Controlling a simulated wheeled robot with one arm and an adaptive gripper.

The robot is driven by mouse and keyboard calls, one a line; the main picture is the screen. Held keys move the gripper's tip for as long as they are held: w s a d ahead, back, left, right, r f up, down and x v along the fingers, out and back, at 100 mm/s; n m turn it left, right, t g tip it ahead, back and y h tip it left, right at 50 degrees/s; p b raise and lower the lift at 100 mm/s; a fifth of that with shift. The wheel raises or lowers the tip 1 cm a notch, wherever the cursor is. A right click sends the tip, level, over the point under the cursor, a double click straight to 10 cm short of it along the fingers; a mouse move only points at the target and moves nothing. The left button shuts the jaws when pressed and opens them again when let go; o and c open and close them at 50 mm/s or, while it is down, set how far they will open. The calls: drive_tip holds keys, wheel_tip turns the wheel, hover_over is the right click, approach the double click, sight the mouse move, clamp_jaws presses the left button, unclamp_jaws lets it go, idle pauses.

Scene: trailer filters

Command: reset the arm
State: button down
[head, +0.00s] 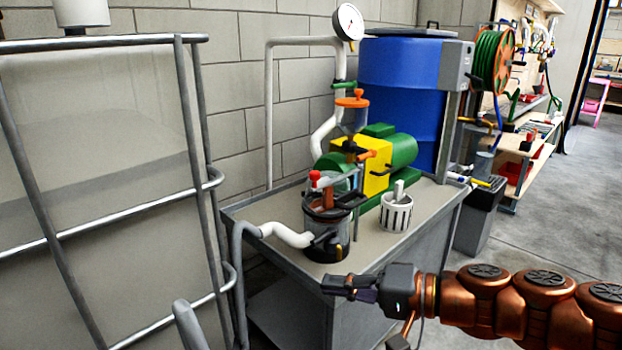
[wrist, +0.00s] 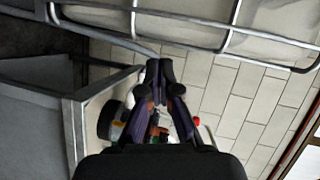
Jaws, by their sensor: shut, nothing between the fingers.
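My gripper (head: 338,287) is at the end of my copper-coloured arm, low at the right of the head view. It is in front of the cart's near edge, pointing left. In the wrist view its dark fingers (wrist: 159,72) come together at the tips, with nothing between them. The grey metal cart (head: 405,243) carries a clear filter pot (head: 327,222) with a dark base and a white hose, and a green and yellow pump (head: 375,165). In the wrist view the fingers cover part of the equipment.
A tank in a metal tube cage (head: 190,120) stands at the left. A slotted white cup (head: 397,212) sits on the cart. A blue drum (head: 400,85) and a dark bin (head: 478,217) stand behind. The concrete floor (head: 560,215) at the right is clear.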

drive_tip(key=s+a+r+n+g+h+p, duration=0.1)
drive_tip(key=s+r+n+g+h+p, duration=0.15)
drive_tip(key=s+r+p, duration=0.55)
drive_tip(key=s+r+n+g+h+p, duration=0.1)
drive_tip(key=s+r+g+h+p, duration=0.2)
drive_tip(key=p, duration=0.8)
drive_tip(key=s+d+r+g+h+p, duration=0.1)
drive_tip(key=s+d+r+h+p, duration=0.3)
drive_tip(key=r+p, duration=0.4)
drive_tip(key=s+d+r+g+h+p, duration=0.1)
drive_tip(key=s+d+r+h+p, duration=0.4)
drive_tip(key=p, duration=0.7)
drive_tip(key=s+d+r, duration=0.2)
drive_tip(key=d+r, duration=0.1)
drive_tip(key=d, duration=0.1)
drive_tip(key=shift+d+r+g+p, duration=0.2)
drive_tip(key=shift+d+g+p, duration=0.1)
drive_tip(key=shift+g+p, duration=0.05)
drive_tip(key=shift+d+m, duration=0.1)
drive_tip(key=shift+m, duration=0.15)
